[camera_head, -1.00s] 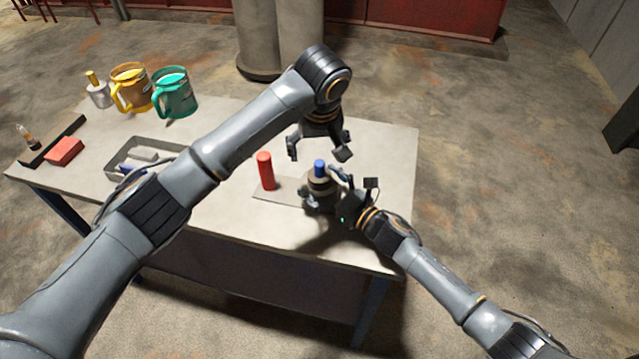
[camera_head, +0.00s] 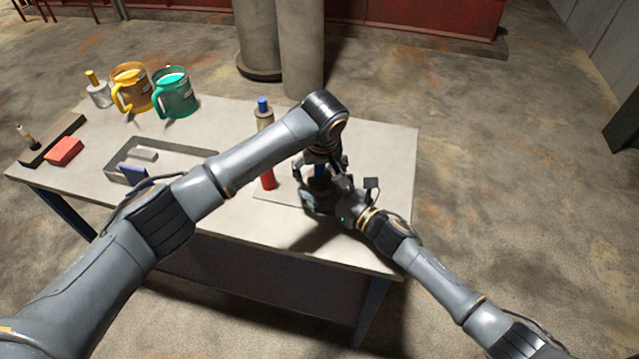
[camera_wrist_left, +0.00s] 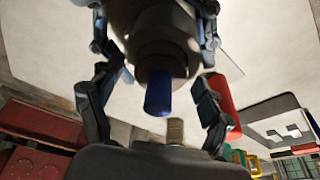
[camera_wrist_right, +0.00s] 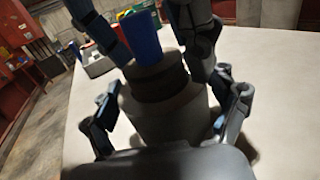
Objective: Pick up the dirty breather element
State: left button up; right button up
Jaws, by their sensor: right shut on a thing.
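A blue cylinder (camera_wrist_right: 140,38), which I take for the breather element, stands up out of a dark round housing (camera_wrist_right: 165,105) at the table's right. It also shows in the left wrist view (camera_wrist_left: 159,93). Whether it is dirty cannot be told. My left gripper (camera_head: 325,160) is over it from above. Its fingers (camera_wrist_left: 155,110) stand apart on either side of the blue cylinder, with gaps visible. My right gripper (camera_head: 330,190) is shut on the housing from the side, its fingers also visible in the right wrist view (camera_wrist_right: 168,115). My left arm partly hides the housing in the head view.
A red cylinder (camera_head: 267,181) stands just left of the housing. Behind my left forearm is a bottle with a blue top (camera_head: 263,112). A grey tray (camera_head: 195,151), a red block (camera_head: 64,151), and yellow (camera_head: 130,88) and green (camera_head: 174,93) jugs stand left. The table's right end is clear.

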pick_arm(q)
jog(key=c, duration=1.1)
notch_tip(320, 180, up, 10)
jog(key=shift+r, duration=0.1)
jog(key=o, duration=0.5)
jog(key=c, duration=0.6)
